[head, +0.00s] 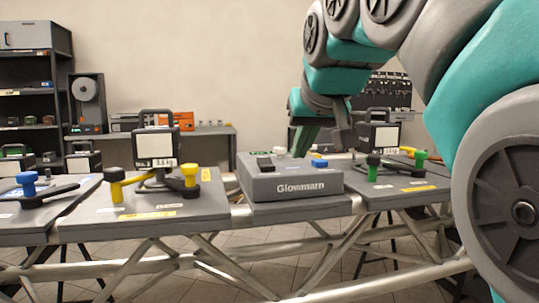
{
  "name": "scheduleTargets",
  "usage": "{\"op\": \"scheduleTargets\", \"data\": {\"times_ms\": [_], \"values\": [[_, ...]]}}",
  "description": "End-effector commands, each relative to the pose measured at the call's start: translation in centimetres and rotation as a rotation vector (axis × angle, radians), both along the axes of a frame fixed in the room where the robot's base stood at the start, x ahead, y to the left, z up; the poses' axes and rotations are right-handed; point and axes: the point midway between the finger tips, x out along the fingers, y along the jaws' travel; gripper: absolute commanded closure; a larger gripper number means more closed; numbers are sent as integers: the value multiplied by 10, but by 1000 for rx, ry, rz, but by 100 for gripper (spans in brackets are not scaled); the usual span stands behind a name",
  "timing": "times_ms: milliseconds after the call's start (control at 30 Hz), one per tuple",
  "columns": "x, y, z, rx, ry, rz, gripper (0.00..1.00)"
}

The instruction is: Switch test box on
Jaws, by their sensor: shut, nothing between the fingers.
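The grey box marked "Glowmarn" (295,185) sits on the middle panel of the truss; I take it to be the test box. On its top are a black switch-like part (265,164), a blue part (319,162) and a pale knob (280,151). I cannot tell the switch's position. My gripper (322,135) points down above the back right of the box top. It is shut and holds nothing. Its tips are small and partly unclear, and I cannot tell whether they touch the box.
On the left panel (205,207) stand a black-framed meter (155,149) and yellow-ended handles (189,178). The right panel carries another meter (384,136) and green-ended handles (373,165). A blue-knobbed handle (27,180) lies far left. Shelves (62,95) stand behind.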

Motion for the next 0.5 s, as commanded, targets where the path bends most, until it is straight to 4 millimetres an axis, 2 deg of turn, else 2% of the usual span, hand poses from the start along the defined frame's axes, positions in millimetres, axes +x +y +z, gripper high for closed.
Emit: {"op": "scheduleTargets", "data": {"times_ms": [100, 233, 333, 500], "values": [[4, 13, 29, 11, -77, 26, 100], [2, 24, 54, 20, -138, 48, 100], [1, 29, 66, 24, -167, 59, 100], [0, 33, 73, 27, -185, 67, 100]]}}
